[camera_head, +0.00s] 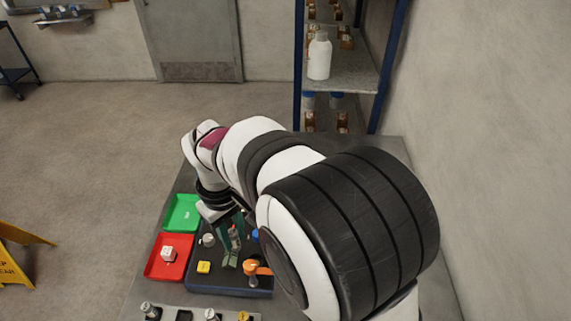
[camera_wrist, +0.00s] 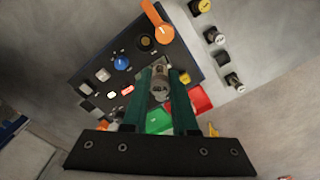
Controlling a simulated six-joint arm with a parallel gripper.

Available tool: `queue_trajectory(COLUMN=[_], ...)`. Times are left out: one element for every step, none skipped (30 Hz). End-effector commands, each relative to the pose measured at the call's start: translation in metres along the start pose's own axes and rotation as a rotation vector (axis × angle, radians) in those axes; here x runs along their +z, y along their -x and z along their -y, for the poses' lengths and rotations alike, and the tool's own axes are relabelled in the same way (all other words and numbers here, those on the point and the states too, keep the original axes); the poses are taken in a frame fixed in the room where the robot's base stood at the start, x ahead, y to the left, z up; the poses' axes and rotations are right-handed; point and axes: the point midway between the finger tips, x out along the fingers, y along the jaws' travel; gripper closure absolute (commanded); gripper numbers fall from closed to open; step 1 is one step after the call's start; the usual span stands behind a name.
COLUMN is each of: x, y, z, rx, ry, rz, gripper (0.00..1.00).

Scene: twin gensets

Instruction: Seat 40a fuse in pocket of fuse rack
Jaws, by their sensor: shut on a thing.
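My gripper (camera_wrist: 160,76) has two green fingers, shut on a grey fuse (camera_wrist: 160,90) marked 40 A. The fingers point down over the dark panel (camera_wrist: 190,52). In the head view my gripper (camera_head: 232,246) is over the middle of this panel, partly hidden behind my arm. I cannot tell whether the fuse touches the panel. A pale strip that looks like the fuse rack lies at the bottom edge of the head view. It holds several fuses, one with a white top (camera_head: 212,314), and a dark square pocket (camera_head: 183,316) that looks empty. That pocket also shows in the wrist view (camera_wrist: 223,57).
The panel carries an orange lever (camera_head: 257,268), a blue knob (camera_wrist: 121,62), a pale knob (camera_head: 208,240) and a yellow button (camera_head: 203,267). A red tray (camera_head: 155,272) with a white block and a green tray (camera_head: 177,214) stand left. A shelf rises behind.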

Motion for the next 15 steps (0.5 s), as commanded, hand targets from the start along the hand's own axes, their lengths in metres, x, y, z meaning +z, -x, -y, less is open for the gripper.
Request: queue_trajectory(x=[-0.007, -0.012, -0.016, -0.018, -0.020, -0.021, -0.021, -0.021, -0.020, -0.020, -0.019, -0.019, -0.018, -0.018, -0.018], y=[-0.014, -0.022, -0.033, -0.041, -0.048, -0.056, -0.062, -0.067, -0.072, -0.075, -0.077, -0.080, -0.082, -0.083, -0.086], z=[0.026, 0.043, 0.065, 0.080, 0.094, 0.111, 0.122, 0.132, 0.142, 0.149, 0.154, 0.158, 0.161, 0.162, 0.163], rx=[-0.001, -0.001, -0.001, -0.001, -0.002, -0.003, -0.002, -0.002, -0.003, -0.003, -0.003, -0.004, -0.003, -0.003, -0.003], ry=[0.093, 0.151, 0.227, 0.279, 0.327, 0.384, 0.422, 0.455, 0.489, 0.510, 0.527, 0.543, 0.551, 0.557, 0.560], rz=[0.006, 0.005, 0.003, 0.002, 0.001, 0.000, -0.001, -0.002, -0.003, -0.005, -0.005, -0.006, -0.007, -0.007, -0.007], gripper=[1.00, 1.00, 1.00, 1.00, 1.00, 1.00, 1.00, 1.00, 1.00, 1.00, 1.00, 1.00, 1.00, 1.00, 1.00])
